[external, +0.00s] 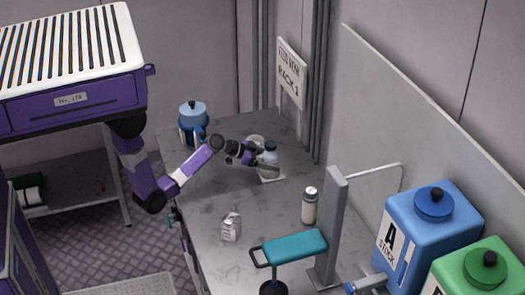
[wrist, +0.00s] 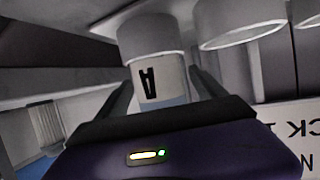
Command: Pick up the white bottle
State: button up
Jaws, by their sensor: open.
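My gripper (external: 266,165) is at the back of the grey bench, with its fingers beside a pale bottle with a blue-grey top (external: 271,147). In the wrist view the fingers are open, one on each side of a whitish container with a black "A" label (wrist: 150,75), which seems to be this bottle. I cannot tell whether either finger touches it.
A blue jar (external: 193,119) stands at the back left of the bench. A small white carton (external: 231,227) stands near the front edge. A grey post (external: 331,225), a teal-topped item (external: 293,247), and blue (external: 415,235) and green (external: 478,278) containers crowd the right.

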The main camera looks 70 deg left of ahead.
jog(key=shift+x, duration=1.3)
grip_shut()
jog(key=shift+r, duration=0.1)
